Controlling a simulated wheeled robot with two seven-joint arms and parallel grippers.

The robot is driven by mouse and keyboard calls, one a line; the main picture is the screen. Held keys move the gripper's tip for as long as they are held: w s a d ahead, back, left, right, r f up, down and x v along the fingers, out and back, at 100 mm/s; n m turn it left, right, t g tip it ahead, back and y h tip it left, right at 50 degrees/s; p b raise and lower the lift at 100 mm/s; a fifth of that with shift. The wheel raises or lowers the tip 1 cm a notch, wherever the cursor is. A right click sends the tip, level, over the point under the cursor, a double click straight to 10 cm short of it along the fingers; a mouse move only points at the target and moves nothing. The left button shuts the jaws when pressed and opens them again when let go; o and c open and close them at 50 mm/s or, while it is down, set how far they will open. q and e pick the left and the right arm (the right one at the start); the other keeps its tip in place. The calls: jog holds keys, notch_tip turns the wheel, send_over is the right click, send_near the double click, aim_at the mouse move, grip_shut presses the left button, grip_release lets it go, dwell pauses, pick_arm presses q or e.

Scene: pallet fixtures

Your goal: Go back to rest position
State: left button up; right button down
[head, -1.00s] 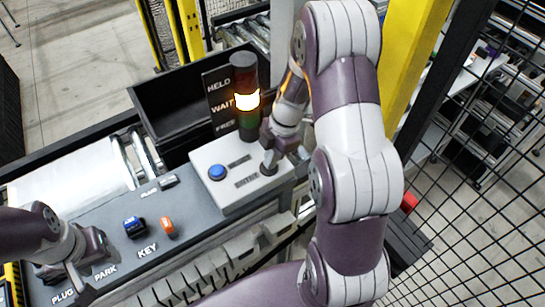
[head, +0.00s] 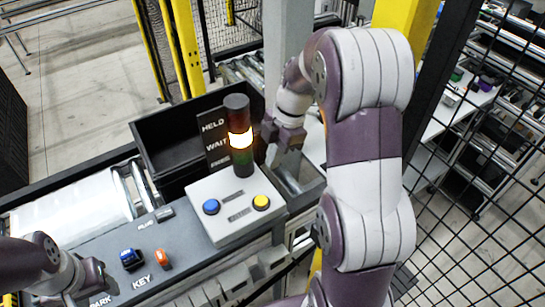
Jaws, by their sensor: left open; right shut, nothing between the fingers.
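My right gripper (head: 274,158) is shut and empty, up beside the signal tower (head: 239,135) and above the back right of the button box. My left gripper (head: 84,292) is low at the left, over the near end of the grey panel by the PARK label; it is open, though its fingers are partly cut off by the frame's bottom. The pale button box (head: 232,225) carries a blue button (head: 211,207) and a yellow button (head: 261,202), both uncovered. The tower's middle amber band is lit.
A blue item (head: 131,259) and an orange item (head: 162,258) sit on the grey panel by the KEY label. A black bin (head: 170,130) and the HELD/WAIT/FREE sign (head: 214,137) stand behind the box. A yellow post (head: 400,30) and mesh fence (head: 490,200) are at the right.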

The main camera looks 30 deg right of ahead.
pick_arm(q)
jog(key=shift+w+a+f, duration=0.15)
jog(key=shift+w, duration=0.15)
pick_arm(e)
jog(key=shift+w+a+f, duration=0.1)
jog(key=shift+w+a, duration=0.05)
jog(key=shift+w, duration=0.15)
pick_arm(q)
jog(key=shift+s, duration=0.15)
pick_arm(e)
jog(key=shift+s, duration=0.15)
pick_arm(q)
notch_tip(320, 180, down, 8)
jog(key=b, duration=0.8)
pick_arm(e)
jog(key=s+a+f+m+h, duration=0.1)
jog(key=s+a+f+m, duration=0.2)
jog(key=m, duration=0.6)
jog(key=s+a+f+m+t+h, duration=0.1)
jog(key=s+a+f+m, duration=0.3)
jog(key=s+f+m, duration=0.4)
jog(key=shift+s+f+m+h, duration=0.2)
jog(key=shift+m+h, duration=0.4)
jog(key=shift+m, duration=0.2)
